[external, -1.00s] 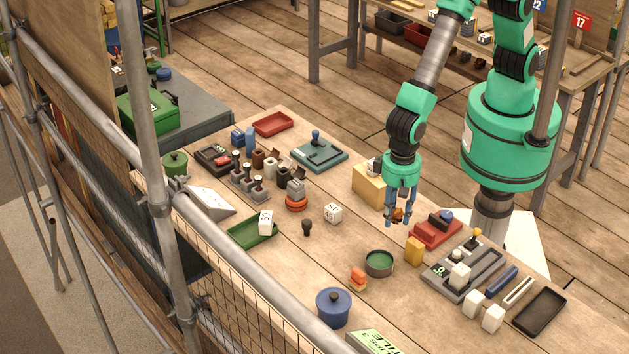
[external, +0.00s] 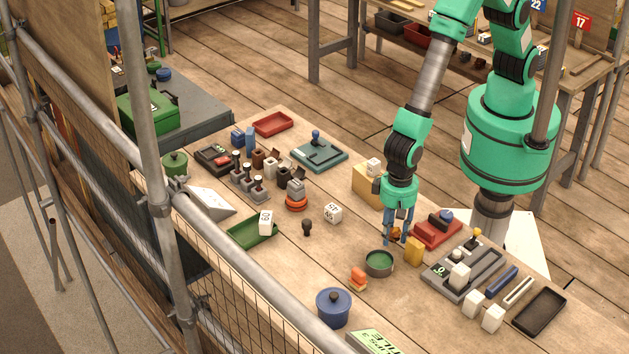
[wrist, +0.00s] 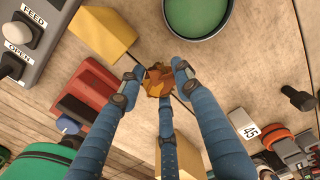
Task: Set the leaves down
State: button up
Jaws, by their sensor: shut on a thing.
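The leaves (wrist: 158,79) are a small orange-brown crumpled clump. My gripper (external: 396,240) is shut on them, with its blue fingers closed around the clump in the wrist view. In the external view the leaves (external: 396,233) show between the fingertips, low over the wooden table (external: 330,262). I cannot tell whether they touch the tabletop.
The round dish (external: 379,263) with a green inside stands just in front of the gripper. Bare wood lies left of the gripper, towards a white numbered cube (external: 333,212).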

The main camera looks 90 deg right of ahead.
aim_at(394, 229)
jog(key=shift+f, duration=1.1)
jog(key=shift+f, duration=0.2)
jog(key=o, duration=0.8)
jog(key=shift+r, duration=0.15)
notch_tip(394, 229, up, 12)
jog(key=shift+r+p, duration=0.1)
jog(key=shift+p, duration=0.6)
